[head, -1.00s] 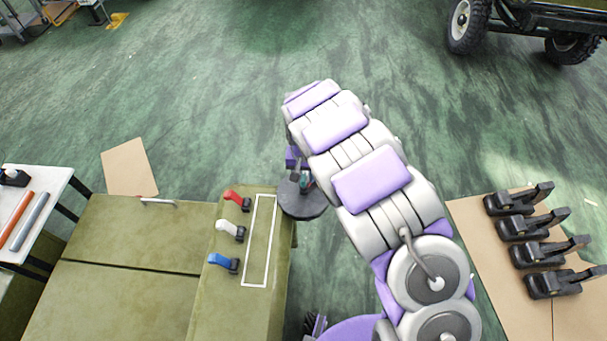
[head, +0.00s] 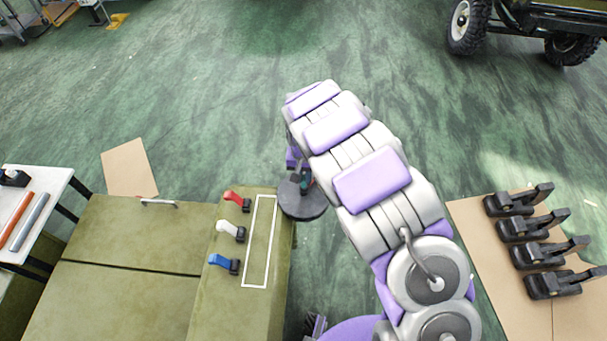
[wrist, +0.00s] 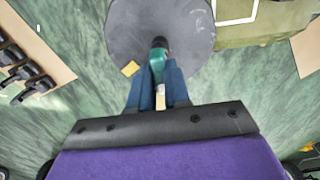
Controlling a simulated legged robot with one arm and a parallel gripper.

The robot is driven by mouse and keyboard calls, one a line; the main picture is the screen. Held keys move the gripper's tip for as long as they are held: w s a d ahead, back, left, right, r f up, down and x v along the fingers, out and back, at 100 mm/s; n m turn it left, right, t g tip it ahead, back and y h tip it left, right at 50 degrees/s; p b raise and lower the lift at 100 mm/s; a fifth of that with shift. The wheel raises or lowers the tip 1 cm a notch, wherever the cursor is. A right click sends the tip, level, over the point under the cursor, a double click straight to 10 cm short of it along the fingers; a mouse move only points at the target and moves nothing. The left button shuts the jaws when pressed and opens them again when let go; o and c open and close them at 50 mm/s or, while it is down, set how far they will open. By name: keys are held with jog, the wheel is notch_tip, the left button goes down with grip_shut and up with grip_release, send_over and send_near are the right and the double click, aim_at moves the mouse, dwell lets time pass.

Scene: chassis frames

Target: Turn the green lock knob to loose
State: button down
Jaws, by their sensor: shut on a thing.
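The green lock knob (wrist: 157,66) shows in the wrist view as a small teal-green piece with a dark round end. It stands over a round dark grey disc (wrist: 125,28). My gripper (wrist: 158,77) is shut on the green knob, with a blue finger on each side of it. In the head view the same disc (head: 303,206) is beside the right edge of the olive bench. There the knob (head: 307,187) is a small green patch, mostly hidden by my wrist and arm. I cannot read the knob's turn angle.
The olive bench (head: 130,230) carries a red lever (head: 236,199), a white lever (head: 230,230) and a blue lever (head: 223,263) beside a white outlined rectangle. Several black clamps (head: 537,230) lie on cardboard at right. The green floor (head: 220,110) ahead is clear.

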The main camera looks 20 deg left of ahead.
jog(key=shift+n, duration=0.3)
jog(key=n+p, duration=0.3)
jog(key=shift+r+n, duration=0.15)
jog(key=shift+n, duration=0.15)
jog(key=n+p, duration=0.3)
jog(key=n, duration=0.1)
jog(key=shift+a+n, duration=0.1)
jog(key=shift+n, duration=0.2)
jog(key=n+p, duration=0.3)
jog(key=n, duration=0.1)
jog(key=shift+n+p, duration=1.5)
jog(key=shift+n, duration=1)
jog(key=c, duration=1.1)
grip_release()
jog(key=shift+w, duration=0.1)
